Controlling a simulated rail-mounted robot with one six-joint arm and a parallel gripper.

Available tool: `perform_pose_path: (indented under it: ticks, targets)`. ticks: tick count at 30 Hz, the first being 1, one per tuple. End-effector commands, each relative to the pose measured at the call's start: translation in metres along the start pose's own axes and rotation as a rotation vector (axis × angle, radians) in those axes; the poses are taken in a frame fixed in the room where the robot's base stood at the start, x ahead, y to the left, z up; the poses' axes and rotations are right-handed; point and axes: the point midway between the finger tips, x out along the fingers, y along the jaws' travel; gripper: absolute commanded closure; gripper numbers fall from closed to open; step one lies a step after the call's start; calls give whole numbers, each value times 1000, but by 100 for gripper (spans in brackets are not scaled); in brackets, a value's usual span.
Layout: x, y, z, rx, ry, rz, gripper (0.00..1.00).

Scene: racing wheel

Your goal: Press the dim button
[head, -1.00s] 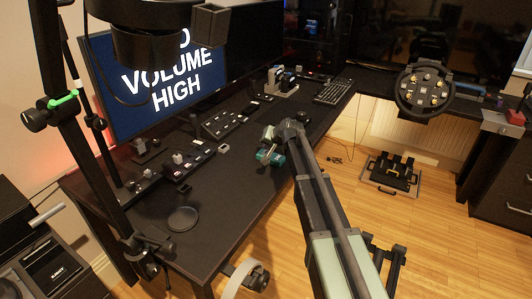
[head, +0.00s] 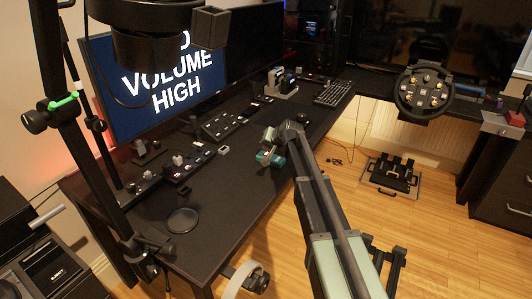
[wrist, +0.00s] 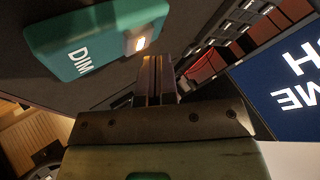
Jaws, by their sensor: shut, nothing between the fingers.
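A teal box (wrist: 90,38) with the white word DIM stands on the black desk; it also shows in the head view (head: 278,160).
A monitor (head: 165,75) reading VOLUME HIGH stands behind the desk. Several button panels (head: 190,163) line the desk's back edge. A round black disc (head: 182,220) lies at the front left. A dark racing wheel (head: 424,91) is at the right. The desk (head: 235,185) around the box is mostly clear.

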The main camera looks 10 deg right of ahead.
Motion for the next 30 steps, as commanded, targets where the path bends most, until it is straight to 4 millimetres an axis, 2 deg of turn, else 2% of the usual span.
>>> perform_pose_path:
  ticks: [8,21,30]
  targets:
    - [-3,-2,-2,0,0,0,100]
    - [-42,-31,-31,0,0,0,100]
    - [-42,-30,-30,0,0,0,100]
